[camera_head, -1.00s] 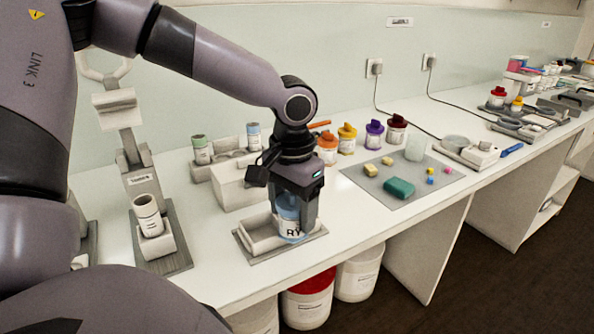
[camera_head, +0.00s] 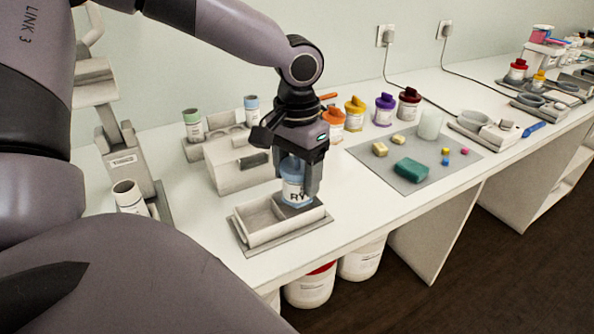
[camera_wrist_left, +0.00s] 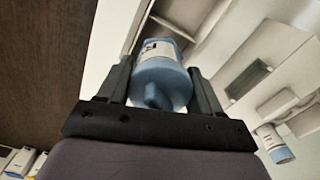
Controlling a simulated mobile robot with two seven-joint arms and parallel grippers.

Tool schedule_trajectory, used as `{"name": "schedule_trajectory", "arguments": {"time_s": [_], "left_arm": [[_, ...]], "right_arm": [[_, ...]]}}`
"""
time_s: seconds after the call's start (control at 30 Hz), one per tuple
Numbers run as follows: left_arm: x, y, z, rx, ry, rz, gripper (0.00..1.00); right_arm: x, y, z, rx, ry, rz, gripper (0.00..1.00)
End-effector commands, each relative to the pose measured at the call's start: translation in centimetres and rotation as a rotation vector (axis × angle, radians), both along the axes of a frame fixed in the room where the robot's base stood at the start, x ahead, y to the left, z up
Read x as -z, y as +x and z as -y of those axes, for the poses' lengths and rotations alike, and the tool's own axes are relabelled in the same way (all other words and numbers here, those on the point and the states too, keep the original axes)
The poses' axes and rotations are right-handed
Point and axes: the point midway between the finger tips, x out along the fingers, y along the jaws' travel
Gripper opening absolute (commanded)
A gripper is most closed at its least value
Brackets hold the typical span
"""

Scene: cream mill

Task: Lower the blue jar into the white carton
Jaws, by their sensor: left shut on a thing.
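The blue jar (camera_head: 294,184) has a pale label with dark letters and is upright. My left gripper (camera_head: 292,180) is shut on it from above. The white carton (camera_head: 262,233) is a low open box below it, on a grey mat. The jar's base shows over the carton's right part, seemingly above it; the exact gap is hard to tell. In the left wrist view, the blue jar (camera_wrist_left: 160,82) sits between both fingers with its blue lid towards the camera. My right gripper is not in view.
To the right lies a grey mat (camera_head: 440,180) with a green sponge (camera_head: 412,171) and small blocks. The counter's front edge is close to the carton.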

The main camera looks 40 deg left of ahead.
Motion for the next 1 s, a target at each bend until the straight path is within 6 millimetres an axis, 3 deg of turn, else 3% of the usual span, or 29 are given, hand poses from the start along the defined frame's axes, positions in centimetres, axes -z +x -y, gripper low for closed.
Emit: {"name": "schedule_trajectory", "arguments": {"time_s": [1.0], "left_arm": [[0.17,0.02,0.03,0.000,-0.001,0.001,0.49]], "right_arm": [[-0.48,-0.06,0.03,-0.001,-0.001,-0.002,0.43]]}}
